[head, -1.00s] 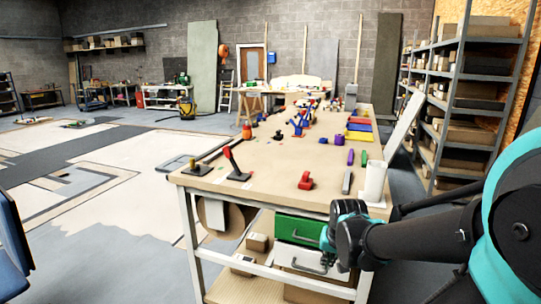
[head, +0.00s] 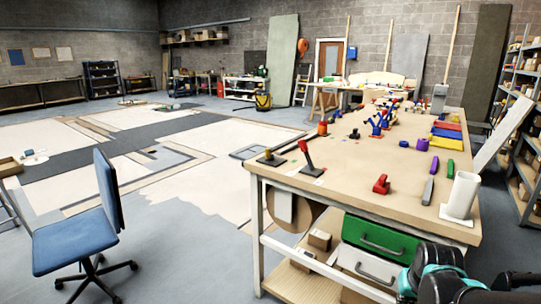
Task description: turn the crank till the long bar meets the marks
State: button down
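A red-handled lever (head: 306,156) stands tilted on a dark base plate near the workbench's near left corner. Left of it is a small post with a yellow top (head: 268,155) on a dark base. Farther back stands a blue branching piece (head: 377,123) with red parts around it. I cannot tell which of these is the crank, and no long bar or marks can be made out at this size. My gripper (head: 430,272), dark with teal, is at the bottom right, in front of the bench's drawers and partly cut off. Its fingers cannot be made out.
A blue chair (head: 78,235) stands at left. Grey floor (head: 190,240) between chair and bench is clear.

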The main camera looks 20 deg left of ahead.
aim_at(269, 157)
jog(key=i+j+u, duration=0.15)
jog(key=i+j, duration=0.35)
jog(key=i+j+u, duration=0.2)
jog(key=i+j, duration=0.25)
jog(key=i, duration=0.25)
